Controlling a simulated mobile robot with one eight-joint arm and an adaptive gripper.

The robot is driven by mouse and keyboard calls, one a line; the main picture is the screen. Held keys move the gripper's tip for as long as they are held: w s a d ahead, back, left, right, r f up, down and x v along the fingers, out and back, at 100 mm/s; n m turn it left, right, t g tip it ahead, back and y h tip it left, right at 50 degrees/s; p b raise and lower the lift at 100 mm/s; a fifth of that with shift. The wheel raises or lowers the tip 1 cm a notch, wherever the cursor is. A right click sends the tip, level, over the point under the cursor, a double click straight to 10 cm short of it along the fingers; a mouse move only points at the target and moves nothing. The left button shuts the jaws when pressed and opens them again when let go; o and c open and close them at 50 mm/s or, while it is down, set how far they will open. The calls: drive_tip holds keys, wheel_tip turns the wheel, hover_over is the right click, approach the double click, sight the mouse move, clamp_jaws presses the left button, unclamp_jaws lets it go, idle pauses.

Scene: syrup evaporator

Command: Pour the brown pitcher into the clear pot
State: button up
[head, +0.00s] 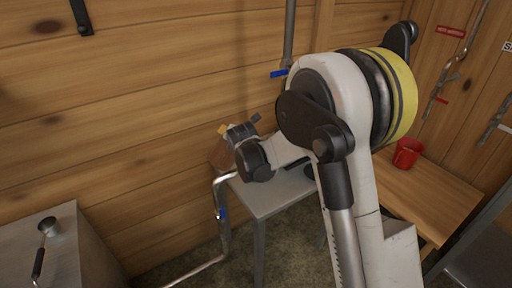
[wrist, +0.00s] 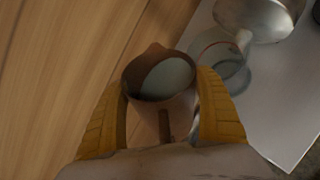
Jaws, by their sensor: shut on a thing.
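The brown pitcher (wrist: 147,93) sits between the yellow fingers of my gripper (wrist: 163,86) in the wrist view. The gripper is shut on it. Its mouth faces the camera and shows a pale grey surface inside; I cannot tell whether this is liquid. The clear pot (wrist: 234,80) is just right of the pitcher, on the pale grey table. The pitcher's spout points toward the top of the picture, not at the pot. In the head view, a brown patch of the pitcher (head: 220,156) shows beside my wrist, and the arm hides the pot.
A shiny metal vessel (wrist: 262,14) stands beside the pot. The grey table (head: 262,200) is close to the plank wall. A bent metal pipe (head: 222,205) with a blue handle runs at the table's left. A red mug (head: 408,152) stands on a wooden bench (head: 440,190) at right.

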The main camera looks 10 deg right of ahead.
drive_tip(key=shift+d, duration=0.3)
drive_tip(key=shift+w+d+r+m+y+p, duration=0.1)
drive_tip(key=shift+d+r+m+y+p, duration=0.15)
drive_tip(key=shift+y, duration=0.2)
drive_tip(key=shift+w+d+r+m+y+p, duration=0.1)
drive_tip(key=shift+d+m+y+p, duration=0.1)
drive_tip(key=shift+m+y+p, duration=0.2)
idle(0.7)
drive_tip(key=shift+d+f+m+g+y, duration=0.2)
drive_tip(key=shift+f+m+g+y, duration=0.1)
drive_tip(key=shift+f+m+y, duration=0.2)
idle(0.8)
drive_tip(key=shift+d+r+m+y+p, duration=0.15)
drive_tip(key=shift+d+r+m+y, duration=0.2)
drive_tip(key=shift+y, duration=0.3)
drive_tip(key=shift+d+r+m+y+p, duration=0.15)
drive_tip(key=shift+d+r+m+y, duration=0.2)
drive_tip(key=shift+y, duration=0.25)
idle(1.5)
drive_tip(key=shift+w+d+f+m+y+b, duration=0.15)
drive_tip(key=shift+d+f+m+y+b, duration=0.35)
drive_tip(key=shift+b, duration=0.2)
idle(1.4)
